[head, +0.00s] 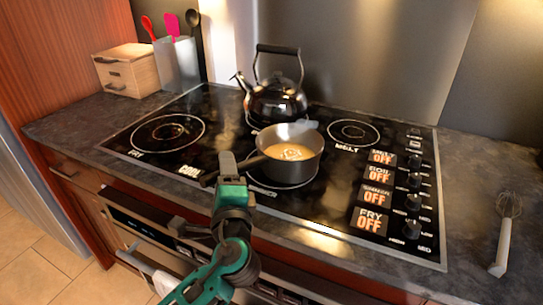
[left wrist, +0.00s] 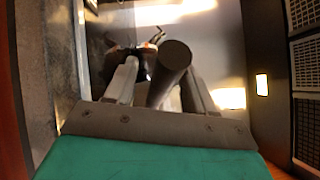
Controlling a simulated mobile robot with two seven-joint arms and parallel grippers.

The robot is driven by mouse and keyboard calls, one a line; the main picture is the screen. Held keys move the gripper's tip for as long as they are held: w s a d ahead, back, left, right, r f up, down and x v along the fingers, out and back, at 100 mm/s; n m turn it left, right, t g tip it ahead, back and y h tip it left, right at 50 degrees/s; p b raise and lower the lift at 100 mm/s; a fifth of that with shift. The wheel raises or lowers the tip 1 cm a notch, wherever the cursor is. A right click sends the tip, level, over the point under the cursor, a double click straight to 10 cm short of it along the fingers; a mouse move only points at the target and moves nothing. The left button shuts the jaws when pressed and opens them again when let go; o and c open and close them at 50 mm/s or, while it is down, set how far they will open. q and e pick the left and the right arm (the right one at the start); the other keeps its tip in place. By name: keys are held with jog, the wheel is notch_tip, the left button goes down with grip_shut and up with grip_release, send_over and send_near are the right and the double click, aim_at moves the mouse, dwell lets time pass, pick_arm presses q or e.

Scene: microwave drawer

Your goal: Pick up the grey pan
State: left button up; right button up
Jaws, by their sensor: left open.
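The grey pan (head: 308,166) sits on the front middle burner of the stove, with yellowish contents inside. Its dark handle (head: 247,163) points left and toward the front edge. My left gripper (head: 228,160) is at the handle, left of the pan body. In the left wrist view the round end of the dark handle (left wrist: 174,56) shows between the two fingers of my left gripper (left wrist: 158,75). The fingers are open, one on each side of the handle; contact cannot be told. My right gripper is not in view.
A black kettle (head: 276,103) stands right behind the pan. Knobs and OFF labels (head: 376,178) line the stove's right side. A whisk (head: 506,228) lies on the right counter. A wooden box (head: 127,70) and a utensil holder (head: 177,65) stand at the back left.

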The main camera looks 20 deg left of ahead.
pick_arm(q)
grip_shut()
jog(key=shift+r, duration=0.2)
dwell(0.6)
